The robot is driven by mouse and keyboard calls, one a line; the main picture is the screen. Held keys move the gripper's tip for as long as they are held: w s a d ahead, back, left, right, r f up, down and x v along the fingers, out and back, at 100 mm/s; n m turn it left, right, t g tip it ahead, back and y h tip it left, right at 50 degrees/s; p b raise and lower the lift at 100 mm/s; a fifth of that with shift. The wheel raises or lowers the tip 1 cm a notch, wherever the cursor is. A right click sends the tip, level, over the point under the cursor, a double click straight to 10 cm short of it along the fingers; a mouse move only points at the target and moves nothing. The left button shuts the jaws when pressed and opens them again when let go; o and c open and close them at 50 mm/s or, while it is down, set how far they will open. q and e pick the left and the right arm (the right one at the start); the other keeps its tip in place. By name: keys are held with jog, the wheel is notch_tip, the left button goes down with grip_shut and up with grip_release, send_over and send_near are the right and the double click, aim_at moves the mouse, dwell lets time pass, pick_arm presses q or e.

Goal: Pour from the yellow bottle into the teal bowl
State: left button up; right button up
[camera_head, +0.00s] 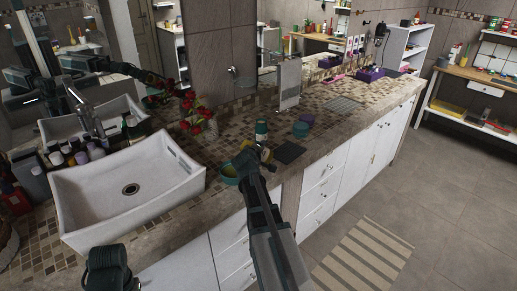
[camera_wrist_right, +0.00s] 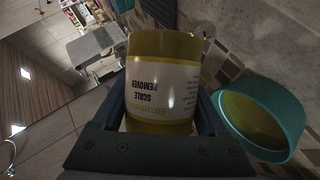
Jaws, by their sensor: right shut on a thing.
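The yellow bottle (camera_wrist_right: 160,85) has a white label reading "Scale Remover", upside down in the right wrist view. My right gripper (camera_wrist_right: 160,118) is shut around it. In the head view the bottle (camera_head: 266,155) is mostly hidden by my right gripper (camera_head: 250,160); its exact tilt is hard to tell. The teal bowl (camera_wrist_right: 290,122) is beside the bottle, to the right in the wrist view, with a yellowish inside. In the head view the bowl (camera_head: 229,174) is on the counter's front part, just left of my right gripper. My left gripper (camera_head: 107,265) is low at the left, fingers unclear.
A white basin (camera_head: 130,207) fills the left counter. A white bottle with a teal cap (camera_head: 261,131), a dark flat square (camera_head: 288,151) and a purple-and-teal jar (camera_head: 300,129) are near my right gripper. Red flowers (camera_head: 198,118) stand behind.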

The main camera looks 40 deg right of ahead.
pick_arm(q)
jog(key=shift+r, duration=0.3)
pick_arm(e)
jog(key=shift+r+m+t+y, duration=0.15)
jog(key=shift+m+t+y, duration=0.15)
jog(key=shift+m, duration=0.1)
jog(key=shift+r+m+t+y+p, duration=0.3)
jog(key=shift+r+m+y+p, duration=0.1)
jog(key=shift+m+p, duration=0.2)
jog(key=shift+r+m+t+y, duration=0.25)
jog(key=shift+m+t+y, duration=0.15)
jog(key=shift+m+y, duration=0.15)
jog(key=shift+d+r+m+t+y+p, duration=0.1)
jog(key=shift+r+m+t+y+p, duration=0.2)
jog(key=shift+m+t+y, duration=0.4)
pick_arm(q)
jog(key=shift+r, duration=0.6)
pick_arm(e)
jog(key=shift+r+m+t+y, duration=0.55)
jog(key=shift+m+t, duration=0.05)
jog(key=shift+m, duration=0.65)
jog(key=w+a+b, duration=0.1)
jog(key=w+a+f, duration=0.1)
jog(key=a, duration=0.1)
jog(key=w+a+f+b, duration=0.1)
jog(key=shift+w+a+b, duration=0.2)
jog(key=shift+a+b, duration=0.05)
jog(key=shift+b, duration=0.05)
pick_arm(q)
jog(key=shift+f, duration=0.95)
